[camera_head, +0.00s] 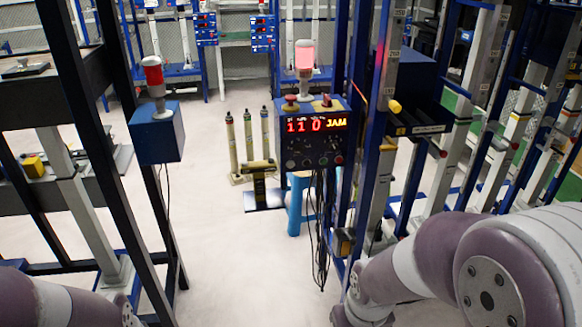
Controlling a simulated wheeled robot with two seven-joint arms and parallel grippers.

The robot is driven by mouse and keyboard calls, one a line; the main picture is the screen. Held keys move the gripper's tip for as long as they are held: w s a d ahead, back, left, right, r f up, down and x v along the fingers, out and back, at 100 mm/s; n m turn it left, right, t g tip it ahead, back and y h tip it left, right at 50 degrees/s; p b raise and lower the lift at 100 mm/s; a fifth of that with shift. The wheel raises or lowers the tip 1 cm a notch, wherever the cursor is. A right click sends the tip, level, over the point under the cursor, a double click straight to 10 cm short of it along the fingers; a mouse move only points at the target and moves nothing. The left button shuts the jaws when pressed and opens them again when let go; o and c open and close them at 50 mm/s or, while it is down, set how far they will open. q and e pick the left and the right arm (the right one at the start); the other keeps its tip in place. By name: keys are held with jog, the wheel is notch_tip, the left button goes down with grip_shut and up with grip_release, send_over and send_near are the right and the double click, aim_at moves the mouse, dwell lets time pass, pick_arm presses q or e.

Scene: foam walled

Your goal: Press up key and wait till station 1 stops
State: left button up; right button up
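A blue control box (311,158) stands in the middle on a blue frame. Its red display (316,125) reads "11 0 JAM". Small knobs and buttons sit below the display; their labels are too small to read, so I cannot tell which one is the up key. A lit red lamp (304,55) stands on top of the box, near a red mushroom button (291,102). I cannot tell which station is station 1. My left arm shows at the bottom left and my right arm at the bottom right, in front of the box; neither gripper is in view.
A blue box (156,134) with an unlit red lamp (153,72) is on the left frame. Dark posts (125,180) rise at left, and blue racks (480,130) fill the right. Black cables (319,240) hang below the control box.

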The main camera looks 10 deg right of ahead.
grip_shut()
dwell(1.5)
